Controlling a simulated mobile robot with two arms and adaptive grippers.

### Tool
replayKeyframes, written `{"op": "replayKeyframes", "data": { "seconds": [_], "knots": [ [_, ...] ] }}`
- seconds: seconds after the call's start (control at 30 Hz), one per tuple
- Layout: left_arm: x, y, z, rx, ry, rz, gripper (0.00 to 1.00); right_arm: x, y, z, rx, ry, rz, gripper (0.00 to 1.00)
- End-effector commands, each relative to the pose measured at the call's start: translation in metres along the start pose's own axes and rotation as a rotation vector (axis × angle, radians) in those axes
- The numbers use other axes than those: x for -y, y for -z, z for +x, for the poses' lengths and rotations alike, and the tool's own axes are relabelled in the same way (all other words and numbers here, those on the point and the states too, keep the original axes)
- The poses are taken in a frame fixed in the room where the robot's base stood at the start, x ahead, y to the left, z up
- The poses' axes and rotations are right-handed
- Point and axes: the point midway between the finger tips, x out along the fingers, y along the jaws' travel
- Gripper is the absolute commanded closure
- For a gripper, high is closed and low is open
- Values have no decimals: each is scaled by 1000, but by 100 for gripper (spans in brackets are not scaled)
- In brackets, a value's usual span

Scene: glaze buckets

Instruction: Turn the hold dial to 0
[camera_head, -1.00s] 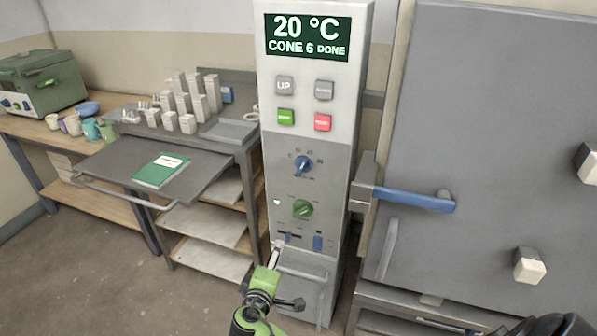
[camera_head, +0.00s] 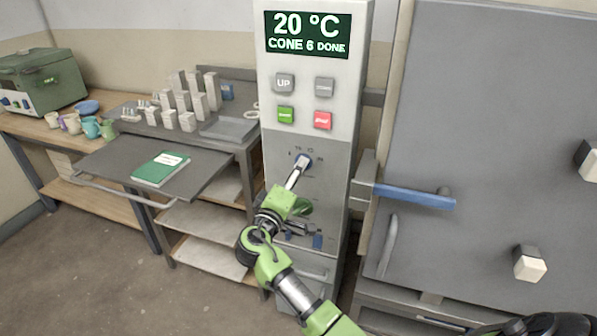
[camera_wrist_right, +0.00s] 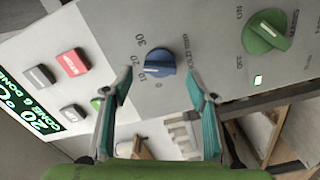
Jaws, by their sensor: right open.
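The hold dial is a small blue knob with a white mark; in the head view (camera_head: 304,161) it sits on the grey lower panel of the kiln control column, partly covered by my right gripper (camera_head: 296,176). The dial also shows in the right wrist view (camera_wrist_right: 161,61), with numbers from 0 to 30 around it. Its white mark points left there, roughly toward 20 or 10. My right gripper (camera_wrist_right: 158,82) is open, one finger on each side of the dial in the picture, with gaps to both. Contact is not visible. My left gripper is out of view.
A green dial (camera_wrist_right: 267,32) is below the hold dial, partly behind my gripper in the head view. Several buttons (camera_head: 304,103) and a display (camera_head: 308,36) reading 20 °C, CONE 6 DONE are above. A blue door handle (camera_head: 415,198) juts out at right.

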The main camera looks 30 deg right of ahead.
Motion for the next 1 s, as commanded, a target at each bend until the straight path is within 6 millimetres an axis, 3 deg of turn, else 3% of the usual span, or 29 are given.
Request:
{"op": "replayKeyframes", "data": {
  "seconds": [0.2,0.53,0.57,0.7,1.0],
  "knots": [
    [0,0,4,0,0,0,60,0,0,23,-1,0,-1,47],
    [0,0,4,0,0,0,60,1,0,27,-1,1,0,47],
    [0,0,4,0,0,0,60,1,0,27,-1,1,0,50],
    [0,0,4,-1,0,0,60,1,0,27,-1,1,-1,86],
    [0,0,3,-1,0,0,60,0,0,27,-1,2,-15,86]
  ]
}}
